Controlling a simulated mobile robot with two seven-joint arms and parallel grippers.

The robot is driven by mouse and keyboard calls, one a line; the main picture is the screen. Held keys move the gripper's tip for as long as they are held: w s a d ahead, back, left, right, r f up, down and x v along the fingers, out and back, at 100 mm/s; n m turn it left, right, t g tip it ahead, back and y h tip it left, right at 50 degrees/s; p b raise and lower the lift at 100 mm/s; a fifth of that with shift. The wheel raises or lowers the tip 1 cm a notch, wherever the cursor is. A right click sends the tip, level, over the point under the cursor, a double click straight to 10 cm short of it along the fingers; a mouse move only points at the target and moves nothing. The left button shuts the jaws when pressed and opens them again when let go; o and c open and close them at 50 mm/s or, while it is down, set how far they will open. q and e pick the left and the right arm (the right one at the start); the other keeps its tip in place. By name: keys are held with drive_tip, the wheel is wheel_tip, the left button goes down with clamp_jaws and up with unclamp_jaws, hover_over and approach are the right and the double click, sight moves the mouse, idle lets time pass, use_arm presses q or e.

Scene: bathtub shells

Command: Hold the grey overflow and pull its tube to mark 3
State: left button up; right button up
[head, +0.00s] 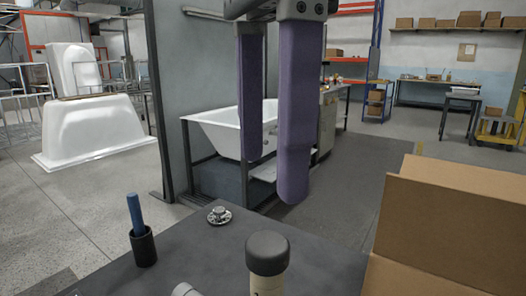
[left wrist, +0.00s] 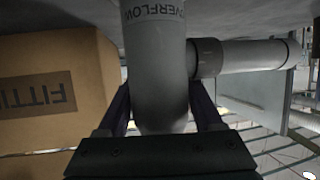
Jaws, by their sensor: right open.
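In the left wrist view the grey overflow (left wrist: 158,70) is a thick pipe with the word OVERFLOW upside down on it. A grey tube (left wrist: 250,56) runs off to the right from a dark collar (left wrist: 206,58); no mark numbers are readable. My left gripper (left wrist: 160,108) has a dark finger close against each side of the overflow and appears shut on it. In the head view a pale tube with a dark grey cap (head: 268,254) stands upright at the bottom edge. My right gripper (head: 272,178) is open and empty, its purple fingers hanging above the table, apart from the cap.
On the dark table (head: 195,262) stand a black cup (head: 143,247) with a blue stick and a small round metal fitting (head: 218,215). A cardboard box (head: 455,220) is at the right. A white bathtub (head: 235,130) stands on a frame behind.

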use_arm(q)
drive_tip(key=o, duration=0.4)
